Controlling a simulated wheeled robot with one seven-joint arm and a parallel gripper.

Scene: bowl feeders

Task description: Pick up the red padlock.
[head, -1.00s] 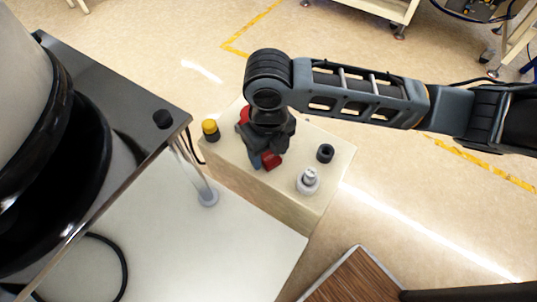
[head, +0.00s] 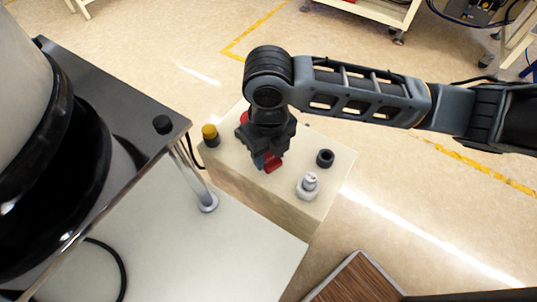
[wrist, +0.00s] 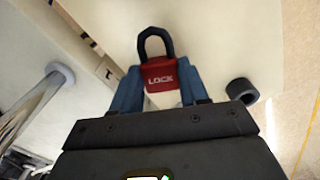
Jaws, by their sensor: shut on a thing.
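The red padlock (wrist: 161,76) has a dark shackle and white "LOCK" lettering. In the wrist view it sits between the two blue fingers of my gripper (wrist: 158,88), which are shut on its body. In the head view the padlock (head: 273,164) shows as a small red patch below my gripper (head: 265,161), over the top of the cream box (head: 325,190). My gripper and wrist hide most of it there. I cannot tell whether the padlock touches the box top.
A black ring-shaped part (head: 325,158), a grey-white knob-like part (head: 308,184) and a yellow-topped black button (head: 210,134) stand on the box. Another red thing (head: 244,115) is partly hidden behind my wrist. A metal post (head: 207,198) and bowl feeder stand at left.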

